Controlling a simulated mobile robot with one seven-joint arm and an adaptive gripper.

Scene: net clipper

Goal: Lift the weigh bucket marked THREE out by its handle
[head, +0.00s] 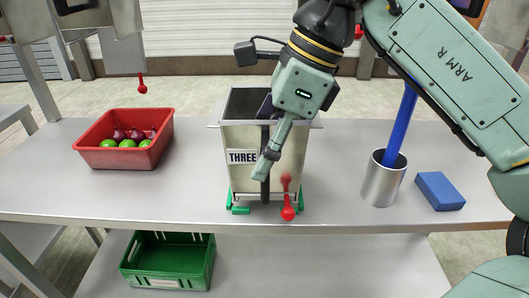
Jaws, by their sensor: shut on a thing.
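The weigh bucket marked THREE (236,178) is a pale metal, open-topped box near the middle of the bench. It looks upright, with its base at green foot-like parts (239,209) low on the bench. My gripper (267,160) reaches down across the bucket's front and is shut on the handle. The fingers hide part of the handle and front face. I cannot tell whether the bucket's base touches its support.
A red tray (105,157) with onions and green fruit stands at left. A metal cup (381,187) holding a blue rod (401,125) and a blue block (439,191) are at right. A green crate (137,281) sits on the lower shelf. Other metal buckets hang at upper left.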

